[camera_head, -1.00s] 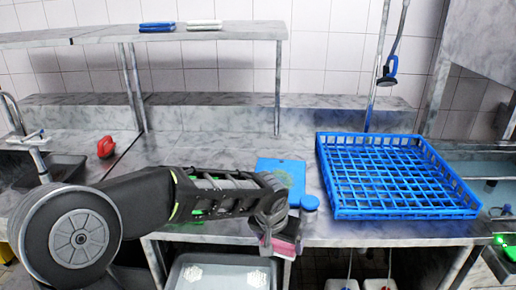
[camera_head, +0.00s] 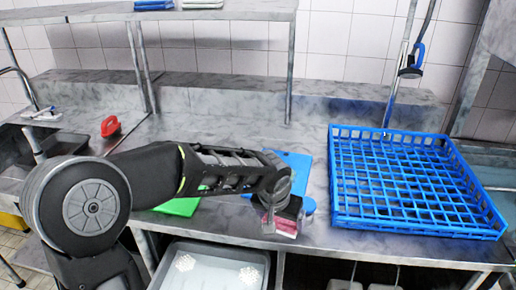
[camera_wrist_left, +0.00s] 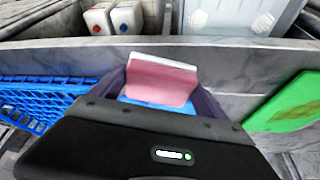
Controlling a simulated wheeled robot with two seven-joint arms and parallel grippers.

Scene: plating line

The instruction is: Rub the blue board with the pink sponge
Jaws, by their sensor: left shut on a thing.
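My left gripper (camera_head: 281,208) is shut on the pink sponge (camera_head: 286,226), near the counter's front edge. The sponge, pink with a white layer, also shows in the left wrist view (camera_wrist_left: 162,80) between the dark fingers. The blue board (camera_head: 297,166) lies flat on the counter just behind the gripper, and the arm covers part of it. In the left wrist view a strip of the blue board (camera_wrist_left: 158,104) shows below the sponge. I cannot tell whether the sponge touches the board. My right gripper is not in view.
A blue rack (camera_head: 400,222) stands close on the right. A green board (camera_head: 180,207) lies partly under my arm. A red-handled thing (camera_head: 110,126) is at the left by the sink. A shelf (camera_head: 220,15) runs above the back. The counter behind the blue board is clear.

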